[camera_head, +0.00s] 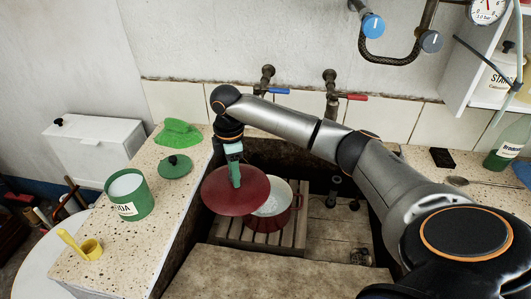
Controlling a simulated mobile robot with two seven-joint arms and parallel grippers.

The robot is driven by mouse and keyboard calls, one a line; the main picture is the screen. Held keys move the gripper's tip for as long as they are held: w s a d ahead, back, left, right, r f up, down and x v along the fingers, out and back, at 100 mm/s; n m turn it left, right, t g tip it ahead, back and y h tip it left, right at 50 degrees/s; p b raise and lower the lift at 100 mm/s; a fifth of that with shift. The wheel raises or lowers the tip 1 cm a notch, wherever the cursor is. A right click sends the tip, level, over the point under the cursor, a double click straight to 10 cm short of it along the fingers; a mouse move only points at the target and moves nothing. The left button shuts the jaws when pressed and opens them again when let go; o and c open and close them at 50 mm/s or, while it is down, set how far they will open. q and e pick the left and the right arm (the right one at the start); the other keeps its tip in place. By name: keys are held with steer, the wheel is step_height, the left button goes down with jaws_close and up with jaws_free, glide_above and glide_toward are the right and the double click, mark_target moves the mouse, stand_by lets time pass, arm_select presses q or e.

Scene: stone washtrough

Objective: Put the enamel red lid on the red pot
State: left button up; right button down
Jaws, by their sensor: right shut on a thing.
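The red lid (217,198) is a dark red disc held in the air above the washtrough. My right gripper (236,180) is shut on the lid near its middle, pointing down. The red pot (267,224) has a pale rim and light inside. It stands on a wooden slatted rack in the trough, just right of the lid. The lid overlaps the pot's left side in this view, so part of the pot is hidden. The pot's mouth is otherwise uncovered. My left gripper is not in view.
The slatted rack (228,234) lies in the trough. On the left speckled counter are a green canister (130,194), a green lid (174,166), a green cloth (179,133) and a yellow scoop (89,247). Taps with blue (277,91) and red handles (356,97) stick out from the wall behind.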

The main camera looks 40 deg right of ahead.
arm_select(q)
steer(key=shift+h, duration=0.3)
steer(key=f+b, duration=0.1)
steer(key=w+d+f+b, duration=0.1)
steer(key=b, duration=0.1)
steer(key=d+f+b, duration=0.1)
steer(key=b, duration=0.1)
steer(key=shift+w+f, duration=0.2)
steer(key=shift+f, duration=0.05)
arm_select(e)
steer(key=w+d+f+n, duration=0.1)
steer(key=d+f+n, duration=0.8)
steer(key=d, duration=0.3)
steer(key=shift+f, duration=0.9)
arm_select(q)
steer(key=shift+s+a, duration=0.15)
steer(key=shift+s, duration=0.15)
arm_select(e)
steer(key=shift+f, duration=0.2)
arm_select(q)
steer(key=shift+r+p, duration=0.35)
steer(key=shift+p, duration=0.05)
arm_select(e)
steer(key=shift+w, duration=0.1)
steer(key=shift+f, duration=0.3)
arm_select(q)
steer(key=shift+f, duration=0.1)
arm_select(e)
steer(key=shift+f, duration=0.4)
steer(key=shift+r, duration=0.1)
